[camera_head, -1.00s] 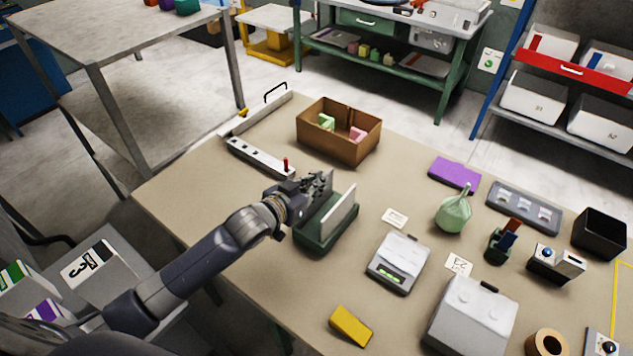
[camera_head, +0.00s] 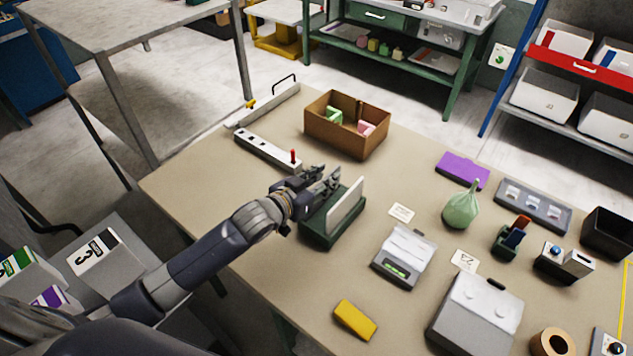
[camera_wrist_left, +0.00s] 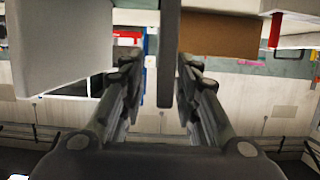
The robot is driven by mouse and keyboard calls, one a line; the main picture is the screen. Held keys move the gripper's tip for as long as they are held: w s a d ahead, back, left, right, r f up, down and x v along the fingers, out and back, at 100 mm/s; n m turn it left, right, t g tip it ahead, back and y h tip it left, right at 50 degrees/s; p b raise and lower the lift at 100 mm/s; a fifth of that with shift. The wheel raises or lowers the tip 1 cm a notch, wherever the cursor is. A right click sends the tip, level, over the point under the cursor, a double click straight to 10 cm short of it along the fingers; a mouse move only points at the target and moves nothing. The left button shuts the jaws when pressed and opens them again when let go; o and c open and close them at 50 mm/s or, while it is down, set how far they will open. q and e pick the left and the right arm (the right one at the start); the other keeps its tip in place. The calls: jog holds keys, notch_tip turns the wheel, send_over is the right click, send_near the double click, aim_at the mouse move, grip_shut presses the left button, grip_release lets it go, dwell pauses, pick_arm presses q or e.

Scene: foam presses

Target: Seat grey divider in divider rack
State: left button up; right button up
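The dark green divider rack (camera_head: 322,238) stands on the table with a white divider (camera_head: 346,206) upright in its right part. My left gripper (camera_head: 322,182) is over the rack's left part. The grey divider (camera_wrist_left: 169,55) shows in the left wrist view as an upright panel between my left gripper's fingers (camera_wrist_left: 160,90). The fingers are spread, with a clear gap on the left of the panel and a narrow one on the right. In the head view the fingers mostly hide the grey divider, and I cannot see its lower edge in the rack. My right gripper is not in view.
A brown open box (camera_head: 345,128) with green and pink blocks stands behind the rack. A long grey fixture with a red peg (camera_head: 265,150) lies behind left. A grey scale (camera_head: 404,255) stands to the right and a yellow block (camera_head: 355,319) in front.

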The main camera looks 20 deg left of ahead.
pick_arm(q)
jog(key=v, duration=1.2)
dwell(0.3)
